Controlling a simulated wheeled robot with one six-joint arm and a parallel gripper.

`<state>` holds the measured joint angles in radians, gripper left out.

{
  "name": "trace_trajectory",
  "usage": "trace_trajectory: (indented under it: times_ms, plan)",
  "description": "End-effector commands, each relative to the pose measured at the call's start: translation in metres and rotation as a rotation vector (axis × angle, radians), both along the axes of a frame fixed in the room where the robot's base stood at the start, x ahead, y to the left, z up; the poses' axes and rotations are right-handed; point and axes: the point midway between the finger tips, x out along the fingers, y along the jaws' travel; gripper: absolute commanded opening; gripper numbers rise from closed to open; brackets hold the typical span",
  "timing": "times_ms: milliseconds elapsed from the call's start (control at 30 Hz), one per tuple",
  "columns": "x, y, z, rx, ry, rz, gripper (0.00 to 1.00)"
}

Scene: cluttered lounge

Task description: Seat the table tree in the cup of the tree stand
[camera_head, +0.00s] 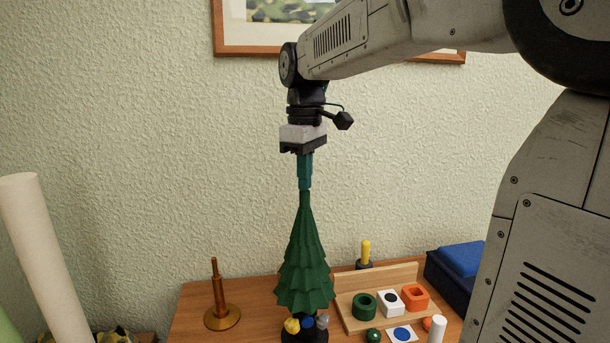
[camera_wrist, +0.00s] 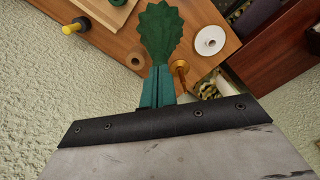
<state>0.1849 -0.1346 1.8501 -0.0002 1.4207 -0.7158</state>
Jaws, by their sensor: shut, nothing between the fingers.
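The dark green table tree (camera_head: 305,265) stands upright on the wooden table, and it also shows in the wrist view (camera_wrist: 160,35). A black base (camera_head: 304,337), seemingly the tree stand, shows under it at the bottom picture edge. The tree's lower end and the cup are hidden, so I cannot tell how deep the tree sits. My gripper (camera_head: 305,187) points down right above the treetop, with its teal fingers together and empty. In the wrist view the fingertips (camera_wrist: 158,68) overlap the tree; I cannot tell if they touch it.
Yellow, blue and grey ornaments (camera_head: 308,322) sit around the tree's foot. A brass spindle (camera_head: 214,290) stands left. A wooden rack (camera_head: 350,315) with green, white and orange pieces is right, with a yellow peg (camera_head: 366,252) behind and a blue box (camera_head: 455,275) beyond.

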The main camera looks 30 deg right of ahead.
Motion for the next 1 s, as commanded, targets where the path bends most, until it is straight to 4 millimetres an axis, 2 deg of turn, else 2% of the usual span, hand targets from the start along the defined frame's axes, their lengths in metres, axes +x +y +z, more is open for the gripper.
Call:
trace_trajectory:
  times_ms: [133, 367, 567, 900, 1000]
  plan:
    - [0.0, 0.0, 0.002, 0.001, 0.008, 0.0, 0.0]
    - [0.0, 0.0, 0.023, 0.001, 0.004, 0.0, 0.0]
    - [0.0, 0.0, 0.034, 0.001, 0.004, 0.0, 0.0]
    - [0.001, 0.0, 0.087, 0.001, 0.004, 0.0, 0.0]
    - [0.0, 0.0, 0.097, 0.001, 0.005, 0.0, 0.0]
